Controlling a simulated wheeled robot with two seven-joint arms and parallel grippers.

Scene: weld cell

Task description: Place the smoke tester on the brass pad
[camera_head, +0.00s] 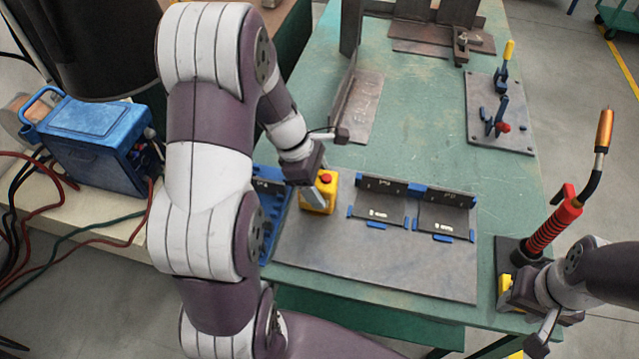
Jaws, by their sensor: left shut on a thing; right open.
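A yellow box with a red button on top, which looks like the smoke tester (317,201), is at the left end of the grey steel plate. My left gripper (325,184) reaches down from above and is shut on it; the fingers partly cover the box. Whether its base touches the plate is hard to tell. I cannot make out a brass pad. My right gripper (535,325) is open at the lower right, by the table's edge; its fingertips are hard to see.
The grey steel plate (390,265) carries two dark brackets (445,213) with blue clips right of the box. A clamp plate (500,115) and steel angles (362,105) lie farther back. A blue bin (273,215) is left.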

